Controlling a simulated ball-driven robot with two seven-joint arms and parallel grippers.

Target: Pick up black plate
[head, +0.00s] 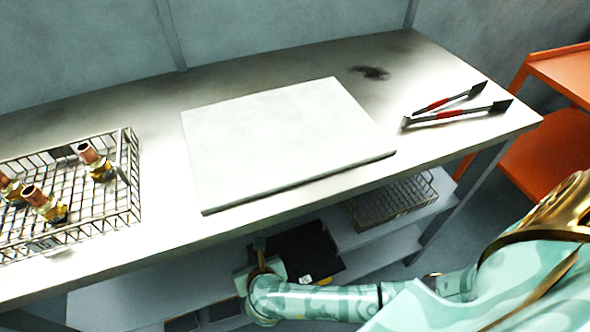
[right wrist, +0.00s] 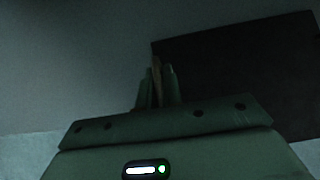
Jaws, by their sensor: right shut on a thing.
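The black plate (head: 308,250) is a flat dark square on the shelf level below the steel table, just under its front edge. It also shows in the right wrist view (right wrist: 245,70) as a dark sheet to the right of the fingers. My right gripper (head: 260,256) reaches under the table to the plate's left side. In the right wrist view its fingers (right wrist: 157,85) are shut on the plate's near left edge. A small white mark shows on the plate's near part. Whether the plate is clear of the shelf cannot be told. My left gripper is not in view.
A wire basket (head: 130,205) with several brass fittings stands at the table's left. A white board (head: 285,140) lies in the middle, red-handled tongs (head: 455,113) at the right. Another wire basket (head: 395,200) sits on the lower shelf, right of the plate. An orange cart (head: 560,75) stands far right.

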